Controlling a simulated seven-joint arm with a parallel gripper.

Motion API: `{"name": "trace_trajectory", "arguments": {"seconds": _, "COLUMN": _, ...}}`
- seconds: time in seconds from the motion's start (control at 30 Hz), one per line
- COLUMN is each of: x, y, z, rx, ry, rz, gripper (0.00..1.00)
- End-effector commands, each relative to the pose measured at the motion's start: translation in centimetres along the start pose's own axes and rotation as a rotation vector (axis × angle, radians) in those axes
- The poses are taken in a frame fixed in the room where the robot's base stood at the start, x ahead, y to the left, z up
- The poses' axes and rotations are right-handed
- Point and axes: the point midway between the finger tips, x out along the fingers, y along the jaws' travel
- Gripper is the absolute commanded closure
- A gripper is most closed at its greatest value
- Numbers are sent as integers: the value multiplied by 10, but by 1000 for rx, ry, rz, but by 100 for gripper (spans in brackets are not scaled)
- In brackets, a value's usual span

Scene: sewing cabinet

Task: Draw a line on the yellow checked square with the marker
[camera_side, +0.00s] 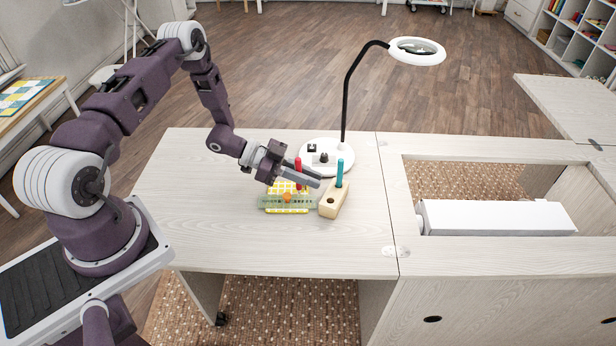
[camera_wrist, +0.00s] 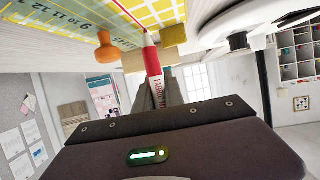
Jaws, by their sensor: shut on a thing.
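My gripper (camera_side: 304,180) is shut on the red marker (camera_side: 298,165), low over the yellow checked square (camera_side: 280,187). In the wrist view the red marker (camera_wrist: 157,85) stands between the fingers, its white end towards the yellow checked square (camera_wrist: 150,14). A thin red line (camera_wrist: 128,14) runs beside the ruler's edge and ends near the marker's tip. Whether the tip touches the cloth cannot be told. A clear greenish ruler (camera_side: 268,203) with an orange knob (camera_side: 287,197) lies across the square; the knob also shows in the wrist view (camera_wrist: 107,48).
A wooden block (camera_side: 328,207) holding a teal marker (camera_side: 340,173) stands just right of the square. A magnifier lamp (camera_side: 345,110) with a round white base stands behind. The cabinet top (camera_side: 215,235) is clear in front and left. A cabinet opening lies at the right.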

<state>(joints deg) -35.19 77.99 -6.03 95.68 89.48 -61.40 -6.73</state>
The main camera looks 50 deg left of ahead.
Motion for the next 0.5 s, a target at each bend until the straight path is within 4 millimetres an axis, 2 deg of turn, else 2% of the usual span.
{"name": "trace_trajectory", "arguments": {"seconds": 0.5, "x": 4, "y": -1, "z": -2, "rx": -1, "ry": -1, "rz": 0, "gripper": 100}}
